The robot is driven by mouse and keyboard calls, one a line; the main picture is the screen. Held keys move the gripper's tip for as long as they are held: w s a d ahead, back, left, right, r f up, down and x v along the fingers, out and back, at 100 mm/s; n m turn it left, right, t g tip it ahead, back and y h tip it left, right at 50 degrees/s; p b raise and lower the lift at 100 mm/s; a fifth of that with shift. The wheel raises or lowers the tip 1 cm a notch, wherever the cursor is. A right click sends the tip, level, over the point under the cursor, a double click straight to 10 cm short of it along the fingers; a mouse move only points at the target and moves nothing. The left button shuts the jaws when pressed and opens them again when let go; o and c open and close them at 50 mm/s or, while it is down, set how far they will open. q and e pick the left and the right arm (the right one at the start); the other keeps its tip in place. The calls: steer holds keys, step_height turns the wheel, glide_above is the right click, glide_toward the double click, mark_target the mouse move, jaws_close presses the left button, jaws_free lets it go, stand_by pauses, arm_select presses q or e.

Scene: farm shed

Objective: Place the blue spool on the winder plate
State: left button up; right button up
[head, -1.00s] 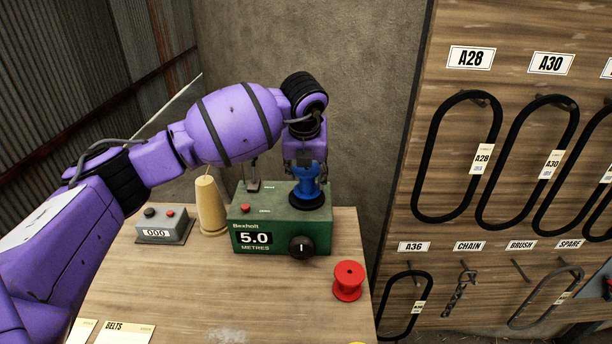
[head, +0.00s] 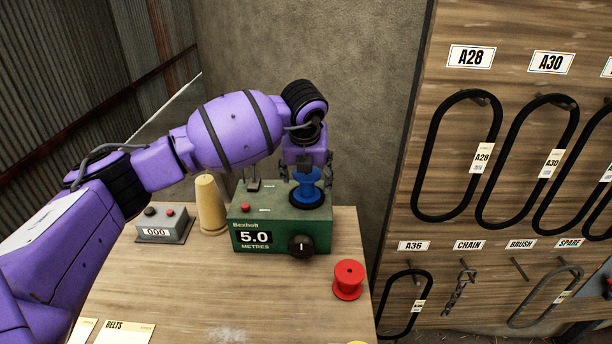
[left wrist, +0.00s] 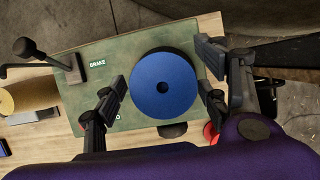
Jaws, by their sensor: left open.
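The blue spool (head: 307,184) stands upright on the black winder plate (head: 307,201), on top of the green winder box (head: 300,228). My left gripper (head: 306,172) is above and around the spool with its fingers spread. In the left wrist view the spool's round top (left wrist: 166,84) with its centre hole lies between the open fingers (left wrist: 160,97), with visible gaps on both sides. The plate is hidden under the spool in that view. My right gripper is not in view.
A red spool (head: 348,280) stands at the table's right front. A tan cone (head: 211,204) and a grey counter box (head: 164,225) are left of the winder. A brake lever (head: 253,184) stands on the box. The table's middle front is clear.

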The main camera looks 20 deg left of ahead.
arm_select(q)
steer(key=v, duration=1.2)
stand_by(1.7)
